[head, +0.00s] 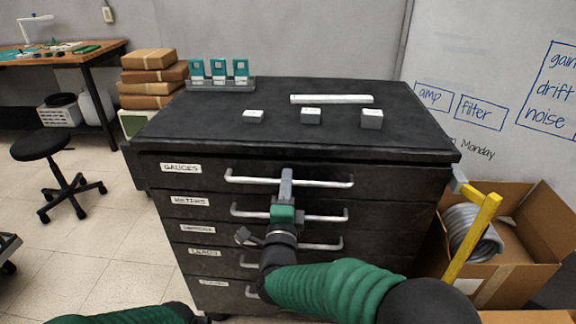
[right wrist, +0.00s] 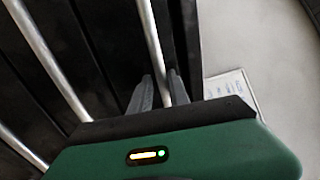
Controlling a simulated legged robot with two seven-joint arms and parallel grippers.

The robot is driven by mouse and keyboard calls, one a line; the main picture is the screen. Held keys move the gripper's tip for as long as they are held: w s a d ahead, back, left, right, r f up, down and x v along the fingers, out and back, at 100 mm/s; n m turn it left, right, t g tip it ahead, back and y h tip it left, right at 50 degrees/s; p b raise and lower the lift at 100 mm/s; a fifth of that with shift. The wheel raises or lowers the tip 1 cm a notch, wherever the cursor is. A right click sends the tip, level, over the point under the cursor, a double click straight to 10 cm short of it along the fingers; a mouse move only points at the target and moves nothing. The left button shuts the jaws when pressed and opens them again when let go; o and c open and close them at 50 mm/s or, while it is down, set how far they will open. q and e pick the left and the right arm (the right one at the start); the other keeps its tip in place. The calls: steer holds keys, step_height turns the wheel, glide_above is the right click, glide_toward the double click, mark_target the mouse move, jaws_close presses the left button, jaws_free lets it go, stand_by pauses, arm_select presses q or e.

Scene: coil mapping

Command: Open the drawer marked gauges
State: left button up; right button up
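The drawer marked GAUGES (head: 215,178) is the top drawer of a black cabinet and looks closed, its front in line with the others. Its pale bar handle (head: 326,184) also shows in the right wrist view (right wrist: 150,35). My right gripper (head: 287,175) is at the middle of this handle. In the right wrist view its two grey fingers (right wrist: 160,82) stand one on each side of the bar; whether both press on it I cannot tell. My left arm shows only as a green and black piece at the bottom left edge; its gripper is not in view.
More labelled drawers with bar handles lie below, partly behind my right arm. The cabinet top (head: 220,115) carries small grey blocks, a white bar and a green-card rack (head: 219,75). A cardboard box (head: 520,235) with a grey coil and a yellow post (head: 472,240) stand right.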

steer(key=shift+w+r, duration=0.1)
steer(key=shift+r, duration=0.1)
steer(key=shift+c, duration=0.4)
jaws_close()
steer(key=shift+f, duration=0.2)
stand_by(0.7)
